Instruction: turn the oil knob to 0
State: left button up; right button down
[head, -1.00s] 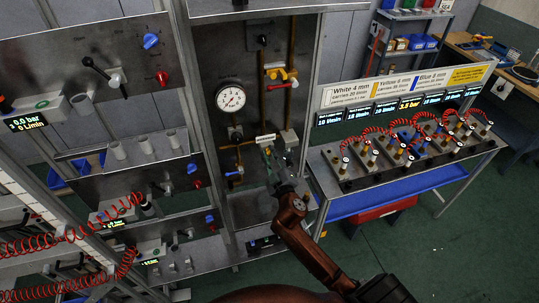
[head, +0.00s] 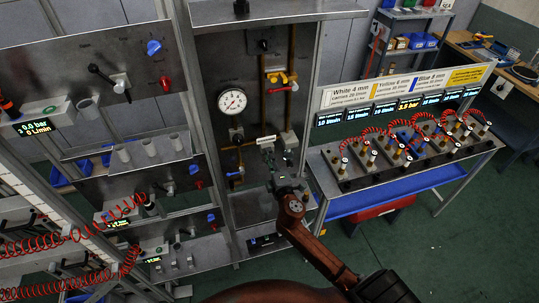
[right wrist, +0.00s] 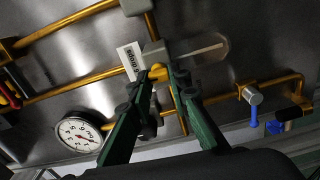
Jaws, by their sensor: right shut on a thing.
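The oil knob (right wrist: 158,72) is a small yellow knob below a grey block on the oil line, seen in the right wrist view. A white label (right wrist: 131,63) beside it reads something like "drops"; its number is too small to read surely. It also shows in the head view (head: 265,140). My right gripper (right wrist: 165,76) has green fingers, one on each side of the knob, and is shut on it. In the head view my right gripper (head: 269,157) is just below the label and hides the knob. My left gripper is not in view.
A round pressure gauge (head: 232,101) is left of the gripper, with yellow pipes (head: 264,105) around it. A clear sight glass (right wrist: 208,50) lies close to the fingers. A bench of fittings with red coiled hoses (head: 400,150) stands to the right.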

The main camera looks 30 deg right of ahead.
jog(key=shift+s+d+f+n+p, duration=0.15)
jog(key=shift+n+p, duration=0.75)
jog(key=shift+n, duration=2.15)
jog(key=shift+w+a+f+n+p, duration=0.1)
jog(key=shift+n+p, duration=0.75)
jog(key=shift+n, duration=2.25)
jog(key=shift+s+d+f+n+p, duration=0.15)
jog(key=shift+n+p, duration=0.75)
jog(key=shift+n, duration=2.15)
jog(key=shift+w, duration=0.1)
jog(key=c, duration=1.8)
grip_release()
jog(key=v, duration=1.2)
